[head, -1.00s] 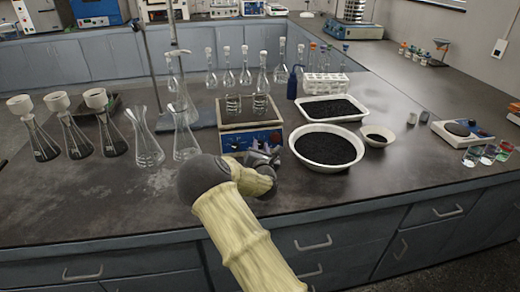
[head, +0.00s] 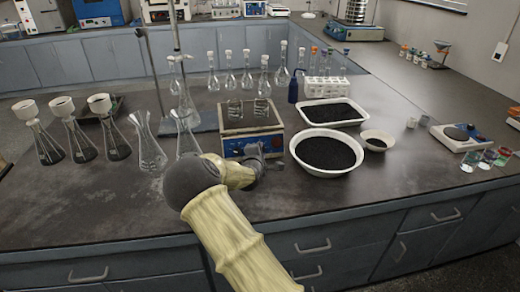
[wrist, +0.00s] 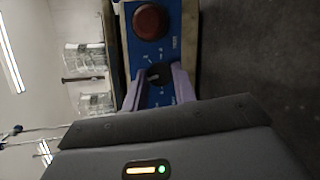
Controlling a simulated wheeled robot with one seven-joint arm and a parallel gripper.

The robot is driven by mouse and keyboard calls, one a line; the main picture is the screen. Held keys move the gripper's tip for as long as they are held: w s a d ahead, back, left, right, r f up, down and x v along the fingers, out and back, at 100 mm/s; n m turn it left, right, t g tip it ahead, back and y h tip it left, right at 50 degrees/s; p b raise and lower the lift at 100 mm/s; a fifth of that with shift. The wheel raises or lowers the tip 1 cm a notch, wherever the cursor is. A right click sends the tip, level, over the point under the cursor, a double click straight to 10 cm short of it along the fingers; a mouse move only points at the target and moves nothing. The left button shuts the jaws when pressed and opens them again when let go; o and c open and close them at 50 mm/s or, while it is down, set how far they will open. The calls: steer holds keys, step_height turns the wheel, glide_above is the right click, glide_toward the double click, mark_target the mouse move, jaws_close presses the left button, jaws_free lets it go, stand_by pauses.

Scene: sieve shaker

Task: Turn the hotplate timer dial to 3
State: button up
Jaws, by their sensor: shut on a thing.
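The hotplate (head: 249,131) stands near the front of the bench, its blue panel facing me and partly hidden by my arm. My gripper (head: 256,158) is at the panel's right part. In the wrist view, the panel (wrist: 147,53) appears turned sideways. It carries a black round dial (wrist: 157,75) with a white pointer mark, and a larger red knob (wrist: 150,22). My gripper (wrist: 158,88) is shut on the black dial, one pale finger on each side. The numerals around the dial are too small to read.
Two glass beakers (head: 235,108) stand on the hotplate. A white bowl of black grains (head: 328,171) is close to its right. Conical flasks (head: 149,155) stand to its left, one very near my arm. The bench front right of my arm is clear.

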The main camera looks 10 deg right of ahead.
steer(key=m+p, duration=0.1)
steer(key=m, duration=0.1)
steer(key=m+g+p, duration=0.1)
steer(key=m, duration=0.1)
steer(key=m+g+p, duration=0.1)
steer(key=m, duration=0.1)
steer(key=shift+r+y, duration=0.3)
steer(key=shift+r, duration=0.05)
steer(key=m+g+y+p, duration=0.1)
steer(key=m, duration=0.2)
steer(key=shift+w, duration=0.1)
steer(key=shift+d+m+g+y, duration=0.1)
steer(key=shift+m+g+y, duration=0.35)
steer(key=shift+m, duration=0.95)
steer(key=o, duration=1)
steer(key=shift+r, duration=0.1)
